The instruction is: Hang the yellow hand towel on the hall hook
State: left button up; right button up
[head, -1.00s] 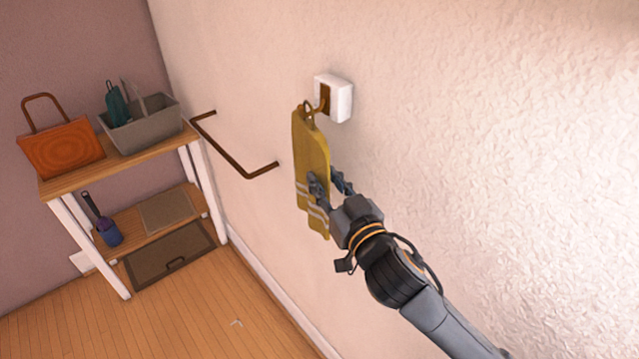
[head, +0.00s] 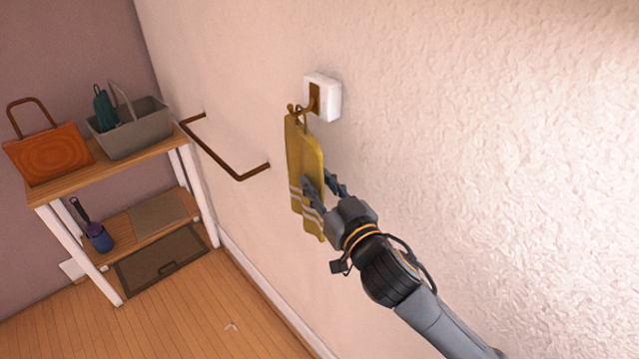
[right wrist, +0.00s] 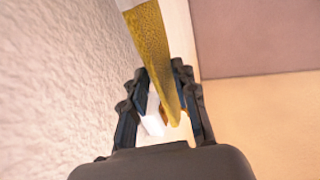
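The yellow hand towel (head: 309,155), with pale stripes near its lower end, hangs at the wall below the brown hall hook (head: 314,98) on its white block (head: 328,98). The loop at the towel's top appears to be around the hook's arm. My right gripper (head: 319,178) is at the towel's lower half, with its fingers apart. In the right wrist view the towel (right wrist: 156,55) runs between the two spread fingers (right wrist: 162,75), with a gap showing beside it. My left gripper is in neither view.
A brown wall rail (head: 238,178) sticks out left of the towel. A shelf unit (head: 112,168) in the corner bears an orange bag (head: 48,155), a grey basket (head: 138,132) and a purple-blue bottle-like item (head: 98,238). The wall at right is bare.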

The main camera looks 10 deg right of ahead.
jog(key=o, duration=0.4)
